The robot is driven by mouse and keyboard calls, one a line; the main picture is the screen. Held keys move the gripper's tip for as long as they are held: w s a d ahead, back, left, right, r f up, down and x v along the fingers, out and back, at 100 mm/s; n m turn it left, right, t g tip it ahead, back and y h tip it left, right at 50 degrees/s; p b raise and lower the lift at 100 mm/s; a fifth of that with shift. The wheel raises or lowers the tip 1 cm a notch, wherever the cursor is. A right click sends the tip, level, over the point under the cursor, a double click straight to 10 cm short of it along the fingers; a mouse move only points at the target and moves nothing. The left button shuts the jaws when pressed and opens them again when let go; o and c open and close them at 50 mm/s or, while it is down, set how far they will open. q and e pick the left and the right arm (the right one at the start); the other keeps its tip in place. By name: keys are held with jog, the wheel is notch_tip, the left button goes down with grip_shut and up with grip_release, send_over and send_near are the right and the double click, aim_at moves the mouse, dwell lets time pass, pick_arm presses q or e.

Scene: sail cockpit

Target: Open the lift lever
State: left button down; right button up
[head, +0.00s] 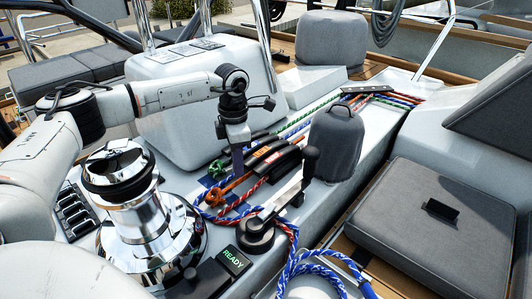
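A bank of dark rope-clutch levers (272,158) sits on the white deck in the middle of the head view. Several lie side by side, with small orange and red labels too small to read surely. I cannot tell which one is the lift lever. My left gripper (237,160) points down at the left end of this bank, close to the levers. It is seen nearly edge-on, so its finger gap does not show, nor whether it touches a lever. My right gripper is out of view.
A chrome winch (146,222) stands left of the clutches, under my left arm. Blue and red ropes (228,203) run in front of the bank. A black box reading READY (232,260) is at the front. A grey covered winch (336,140) stands to the right.

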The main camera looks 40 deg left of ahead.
pick_arm(q)
jog(key=shift+f, duration=0.25)
jog(key=shift+w, duration=0.5)
jog(key=shift+r, duration=0.15)
jog(key=shift+w+d+r+p, duration=0.1)
jog(key=shift+w+r+p, duration=0.1)
jog(key=shift+r+p, duration=0.25)
jog(key=shift+w+d+r+p, duration=0.15)
jog(key=shift+r+p, duration=0.2)
jog(key=shift+r, duration=0.2)
jog(key=shift+a, duration=0.1)
